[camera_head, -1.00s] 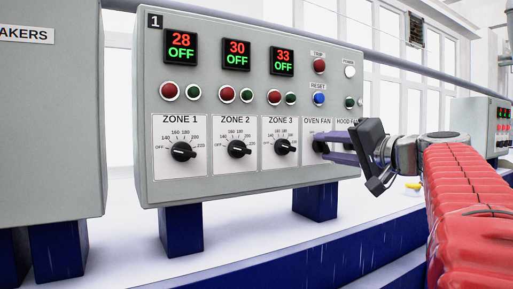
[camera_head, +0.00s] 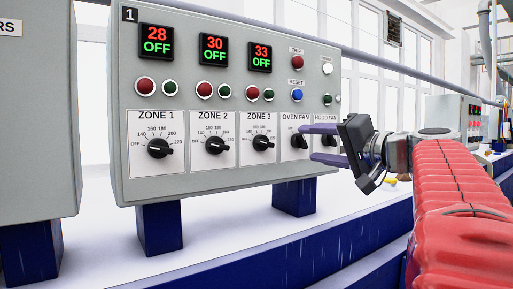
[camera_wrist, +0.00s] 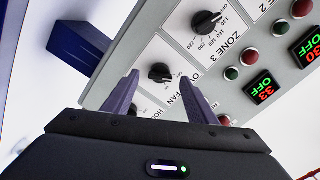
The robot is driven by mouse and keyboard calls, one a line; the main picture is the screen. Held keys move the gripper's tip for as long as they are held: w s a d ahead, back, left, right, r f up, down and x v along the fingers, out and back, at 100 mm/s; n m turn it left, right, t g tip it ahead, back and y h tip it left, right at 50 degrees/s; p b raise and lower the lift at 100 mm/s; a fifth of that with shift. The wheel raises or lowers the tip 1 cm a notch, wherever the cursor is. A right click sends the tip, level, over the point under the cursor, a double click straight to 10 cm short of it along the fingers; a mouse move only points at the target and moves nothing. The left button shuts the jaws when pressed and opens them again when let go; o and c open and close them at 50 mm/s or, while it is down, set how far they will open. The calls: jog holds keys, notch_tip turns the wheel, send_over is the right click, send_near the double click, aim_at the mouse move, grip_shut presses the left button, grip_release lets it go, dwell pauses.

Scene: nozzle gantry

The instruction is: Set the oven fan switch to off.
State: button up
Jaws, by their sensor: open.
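The oven fan switch (camera_head: 299,141) is a black rotary knob on the grey control panel, under the label OVEN FAN. It also shows in the wrist view (camera_wrist: 160,73), between the fingertips and ahead of them. Its pointer setting is too small to read. My gripper (camera_head: 309,143) is open and empty, with its two purple fingers pointing at the panel just right of this knob in the head view. The fingers look apart from the knob. The hood fan switch (camera_head: 327,141) shows between the fingers in the head view.
The panel (camera_head: 230,90) also carries the zone 1 knob (camera_head: 158,146), zone 2 knob (camera_head: 215,145) and zone 3 knob (camera_head: 263,143). Buttons and lamps, including the blue reset button (camera_head: 297,95), sit above. Another grey cabinet (camera_head: 40,120) stands at the left.

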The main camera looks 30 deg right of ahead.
jog(key=s, duration=1.1)
jog(key=shift+d, duration=0.15)
jog(key=shift+f, duration=0.1)
